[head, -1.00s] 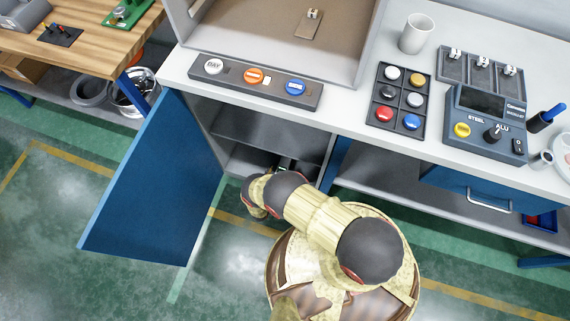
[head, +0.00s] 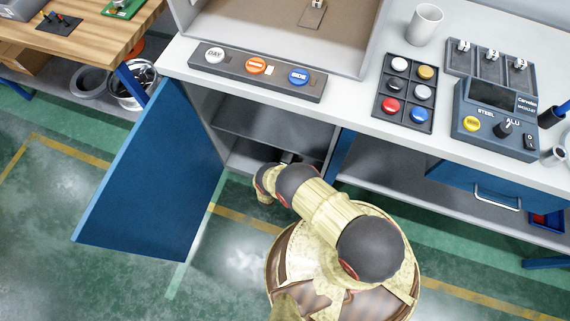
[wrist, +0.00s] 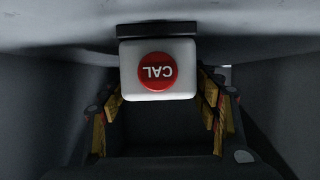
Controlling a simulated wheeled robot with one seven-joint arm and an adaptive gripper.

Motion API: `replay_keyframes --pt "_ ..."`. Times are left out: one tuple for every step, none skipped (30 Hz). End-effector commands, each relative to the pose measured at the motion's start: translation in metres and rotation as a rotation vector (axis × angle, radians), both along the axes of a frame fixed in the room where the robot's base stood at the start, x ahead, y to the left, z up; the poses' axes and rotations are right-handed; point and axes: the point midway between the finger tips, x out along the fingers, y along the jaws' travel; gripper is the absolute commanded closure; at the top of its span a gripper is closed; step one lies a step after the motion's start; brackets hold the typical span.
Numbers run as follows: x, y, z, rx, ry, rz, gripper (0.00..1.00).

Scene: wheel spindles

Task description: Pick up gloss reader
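In the wrist view a white block with a round red button marked CAL (wrist: 158,70), upside down, sits ahead of my gripper under a dark bar. It is the only device seen there; no label confirms it as the gloss reader. My gripper (wrist: 160,115) has its yellow-padded fingers spread, one on each side below the block. I see a gap between the pads and cannot tell whether either touches the block. In the head view my arm reaches into the open cabinet (head: 262,128), and the gripper is mostly hidden inside it.
The blue cabinet door (head: 155,180) stands open at left. The cabinet's shelf and walls are close around my arm. On the counter above are a button strip (head: 312,87), a tray of coloured buttons (head: 405,95), a mug (head: 425,24) and a STEEL/ALU control box (head: 497,120).

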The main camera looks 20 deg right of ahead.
Motion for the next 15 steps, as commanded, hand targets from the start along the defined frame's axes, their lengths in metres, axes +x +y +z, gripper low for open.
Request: replay_keyframes --pt "-0.0001 0.0001 0.0000 0.000 0.000 0.000 0.44" --pt "-0.0001 0.0001 -0.0001 0.000 0.000 0.000 0.45" --pt "-0.0001 0.0001 -0.0001 0.000 0.000 0.000 0.48" --pt "-0.0001 0.0001 -0.0001 0.000 0.000 0.000 0.49" --pt "-0.0001 0.0001 -0.0001 0.000 0.000 0.000 0.51" --pt "-0.0001 0.0001 -0.0001 0.000 0.000 0.000 0.53" --pt "-0.0002 0.0001 0.0000 0.000 0.000 0.000 0.55" --pt "-0.0002 0.0001 0.0000 0.000 0.000 0.000 0.57" --pt "-0.0002 0.0001 0.0000 0.000 0.000 0.000 0.59" --pt "-0.0002 0.0001 0.0000 0.000 0.000 0.000 0.61" --pt "-0.0002 0.0001 0.0000 0.000 0.000 0.000 0.62" --pt "-0.0002 0.0001 0.0000 0.000 0.000 0.000 0.65" --pt "-0.0002 0.0001 0.0000 0.000 0.000 0.000 0.66" --pt "-0.0002 0.0001 0.0000 0.000 0.000 0.000 0.68" --pt "-0.0002 0.0001 0.0000 0.000 0.000 0.000 0.70"
